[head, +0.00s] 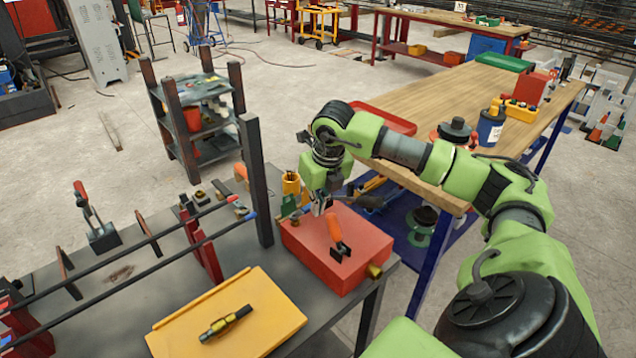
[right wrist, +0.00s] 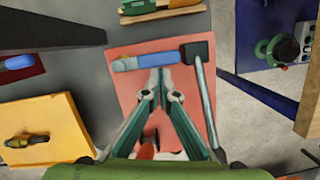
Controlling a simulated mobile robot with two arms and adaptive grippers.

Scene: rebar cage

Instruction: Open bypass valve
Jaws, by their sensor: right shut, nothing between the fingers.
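I cannot tell for sure which part is the bypass valve. My right gripper (head: 321,207) is above the far part of the box, shut and empty. In the right wrist view its fingertips (right wrist: 161,80) meet over the red box (right wrist: 125,88), just below a blue-handled bar (right wrist: 132,63) with a dark block at its end. An orange-red piece (right wrist: 147,148) shows low between the fingers. My left gripper is not in view.
A yellow tray (head: 270,300) with a brass and black fitting (head: 225,323) lies left of the box. Long dark rods and red clamps stand further left. A dark upright post (head: 256,180) rises behind the box. A wooden-topped table (head: 420,90) stands behind my right arm.

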